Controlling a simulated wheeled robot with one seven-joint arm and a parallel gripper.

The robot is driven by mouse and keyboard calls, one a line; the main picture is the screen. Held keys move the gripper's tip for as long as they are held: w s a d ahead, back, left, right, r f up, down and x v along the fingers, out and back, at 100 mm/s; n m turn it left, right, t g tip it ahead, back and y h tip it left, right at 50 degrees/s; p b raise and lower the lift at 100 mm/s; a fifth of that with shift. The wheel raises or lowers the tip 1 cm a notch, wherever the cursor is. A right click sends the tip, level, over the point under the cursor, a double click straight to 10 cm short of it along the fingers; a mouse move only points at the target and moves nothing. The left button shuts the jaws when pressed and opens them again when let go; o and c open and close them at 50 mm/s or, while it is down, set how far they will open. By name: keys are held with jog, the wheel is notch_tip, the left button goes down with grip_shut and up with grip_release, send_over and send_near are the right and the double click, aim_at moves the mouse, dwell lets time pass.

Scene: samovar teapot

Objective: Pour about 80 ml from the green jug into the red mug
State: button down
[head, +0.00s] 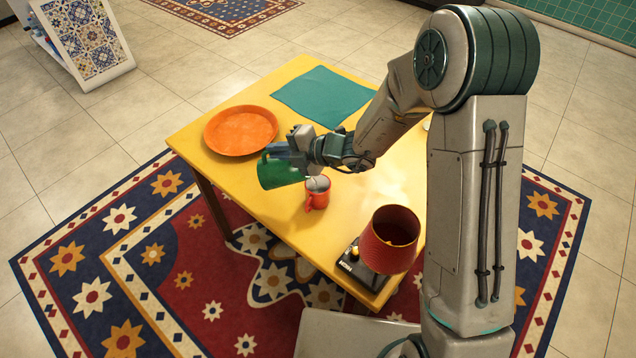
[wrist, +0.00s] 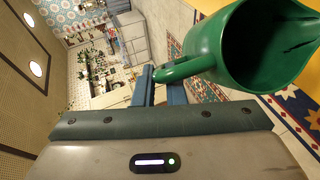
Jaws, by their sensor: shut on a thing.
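The green jug (head: 279,171) is held in the air over the yellow table, left of and above the red mug. My gripper (head: 296,146) is shut on the jug's handle; the wrist view shows the blue fingers at the handle and the jug (wrist: 250,50) tilted, with its dark open mouth in sight. I see no liquid stream. The red mug (head: 316,197) stands upright on the table, just right of and below the jug. Its inside looks pale, and I cannot tell how much it holds.
An orange round tray (head: 240,131) and a teal cloth (head: 322,95) lie toward the back of the yellow table (head: 250,198). A lamp with a red shade (head: 388,240) on a black base (head: 362,271) stands at the near right, close to my arm.

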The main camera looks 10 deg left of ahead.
aim_at(258, 166)
jog(key=a, duration=0.1)
jog(key=a+f+h+p, duration=0.1)
jog(key=a+h, duration=0.1)
jog(key=shift+s+a+f+n+p, duration=0.15)
jog(key=shift+s+f+n+p, duration=0.1)
jog(key=shift+s+n+p, duration=0.15)
jog(key=shift+a+f+h, duration=0.1)
jog(key=shift+f+h, duration=0.35)
jog(key=shift+h, duration=0.05)
jog(key=shift+s+a+f+n+h, duration=0.15)
jog(key=shift+a+f+h, duration=0.25)
jog(key=shift+f+h, duration=0.2)
jog(key=shift+w+a+f+n+h, duration=0.15)
jog(key=shift+a+f+h, duration=0.25)
jog(key=shift+f+h, duration=0.2)
jog(key=shift+s, duration=0.15)
dwell(0.5)
jog(key=s+a+f+n+t+h+p, duration=0.1)
jog(key=a+f+h+p, duration=0.5)
jog(key=a+f+h, duration=0.1)
jog(key=shift+s+a+f+n+t+h, duration=0.25)
jog(key=shift+a+f+n+t+h, duration=0.15)
jog(key=shift+f+h, duration=0.3)
jog(key=shift+r, duration=0.15)
dwell(0.6)
